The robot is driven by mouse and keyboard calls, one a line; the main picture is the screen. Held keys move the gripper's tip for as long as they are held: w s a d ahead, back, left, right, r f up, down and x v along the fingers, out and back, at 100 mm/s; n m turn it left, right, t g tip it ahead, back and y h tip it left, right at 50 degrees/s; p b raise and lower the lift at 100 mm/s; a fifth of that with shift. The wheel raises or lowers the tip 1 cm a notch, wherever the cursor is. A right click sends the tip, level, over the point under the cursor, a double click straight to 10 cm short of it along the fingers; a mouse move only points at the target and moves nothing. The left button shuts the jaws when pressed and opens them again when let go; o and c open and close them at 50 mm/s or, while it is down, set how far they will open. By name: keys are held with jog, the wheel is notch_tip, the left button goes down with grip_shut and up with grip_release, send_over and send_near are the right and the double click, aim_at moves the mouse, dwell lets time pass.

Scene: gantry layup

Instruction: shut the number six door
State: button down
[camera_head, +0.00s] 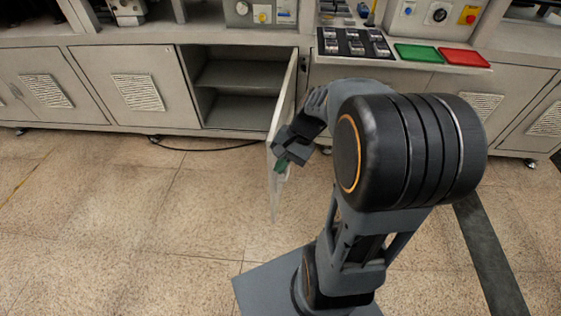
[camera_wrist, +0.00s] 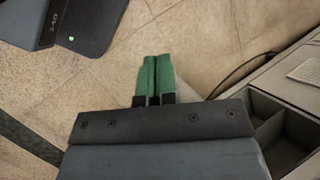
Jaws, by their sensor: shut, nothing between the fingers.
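An open cabinet door (camera_head: 286,104) stands out from the front of the grey cabinet row, swung well away from its opening. Its hinge side is at the right of the opening, and its free edge points toward me. No number can be read on it, so I cannot confirm it is number six. The open compartment (camera_head: 240,80) has a shelf and looks empty; part of it also shows in the wrist view (camera_wrist: 286,142). My gripper (camera_head: 281,166) is shut and empty, its green fingertips (camera_wrist: 155,62) at the door's right-hand, outer face. I cannot tell whether they touch it.
Shut doors with vents stand left (camera_head: 125,85) and right (camera_head: 480,103) of the opening. A control ledge with a green pad (camera_head: 418,53) and a red pad (camera_head: 464,57) juts out above. A dark cable (camera_head: 210,148) lies on the floor. The tiled floor left of the door is clear.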

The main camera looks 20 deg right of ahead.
jog(key=w+d+f+m+t+y+b, duration=0.3)
jog(key=w+d+f+m+y+b, duration=0.15)
jog(key=d+f+m+y, duration=0.35)
jog(key=m+t+b, duration=0.2)
jog(key=m+t, duration=0.6)
send_near(273, 155)
jog(key=shift+y, duration=0.4)
jog(key=x, duration=0.7)
jog(key=shift+w+f, duration=0.3)
jog(key=shift+w, duration=0.05)
jog(key=shift+a, duration=0.1)
